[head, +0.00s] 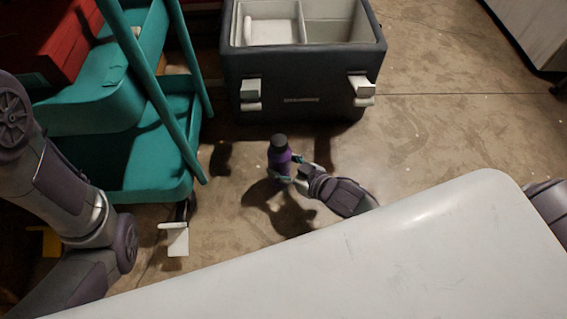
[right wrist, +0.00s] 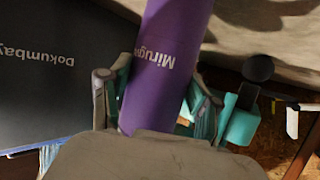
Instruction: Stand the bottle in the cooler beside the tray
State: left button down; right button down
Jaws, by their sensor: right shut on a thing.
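The bottle (head: 279,157) is purple with a dark cap and looks roughly upright in the head view. My right gripper (head: 287,169) is shut around its body and holds it in front of the cooler. In the right wrist view, the bottle (right wrist: 168,50) with pale lettering runs between the fingers (right wrist: 157,92). The dark cooler (head: 300,75) is open, with a pale inside split by a divider. A white tray (head: 270,31) sits in its left compartment, and the right compartment (head: 335,31) looks empty. My left arm shows at the left, but its gripper does not.
A teal cart (head: 165,150) with red boxes (head: 65,42) stands left of the cooler, its posts close to the cooler's left side. White latches (head: 361,88) stick out from the cooler's front. Bare concrete floor (head: 450,120) lies to the right.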

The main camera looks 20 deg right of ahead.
jog(key=shift+w, duration=0.1)
jog(key=shift+c, duration=1.1)
grip_release()
jog(key=shift+o, duration=0.2)
jog(key=shift+f, duration=0.1)
jog(key=shift+f, duration=0.1)
jog(key=v, duration=1.2)
jog(key=shift+d, duration=0.1)
